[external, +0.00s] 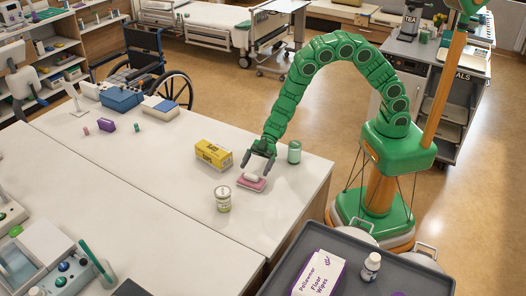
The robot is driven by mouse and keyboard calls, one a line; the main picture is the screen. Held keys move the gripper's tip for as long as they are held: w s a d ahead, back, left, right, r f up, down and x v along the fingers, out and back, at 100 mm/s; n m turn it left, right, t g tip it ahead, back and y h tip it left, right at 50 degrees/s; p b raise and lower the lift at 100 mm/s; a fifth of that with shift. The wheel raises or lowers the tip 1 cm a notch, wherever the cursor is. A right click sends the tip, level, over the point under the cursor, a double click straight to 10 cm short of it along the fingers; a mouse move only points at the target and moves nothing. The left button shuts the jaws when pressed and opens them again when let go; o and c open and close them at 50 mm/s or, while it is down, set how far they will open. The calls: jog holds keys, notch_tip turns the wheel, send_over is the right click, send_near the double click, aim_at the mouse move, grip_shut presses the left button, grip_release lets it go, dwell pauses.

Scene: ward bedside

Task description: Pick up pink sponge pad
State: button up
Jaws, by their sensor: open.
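A flat pink pad (258,185), which looks like the sponge pad, lies on the white table near its right end. A small white rounded piece (251,177) sits on top of it; I cannot tell whether it is part of the pad. My gripper (257,163) points down just above and behind the pad, with its jaws open and apart. Nothing shows between the jaws. I cannot tell the exact gap between the fingertips and the pad.
A yellow box (213,155) stands left of my gripper, a green can (294,152) right of it, and a pale lidded jar (222,199) in front-left of the pad. A dark tray (410,280) with a wipes box (318,274) and white bottle (371,266) is at the front right.

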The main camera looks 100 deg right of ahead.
aim_at(251, 180)
jog(key=shift+x, duration=1.1)
jog(key=c, duration=1.1)
jog(key=shift+c, duration=0.2)
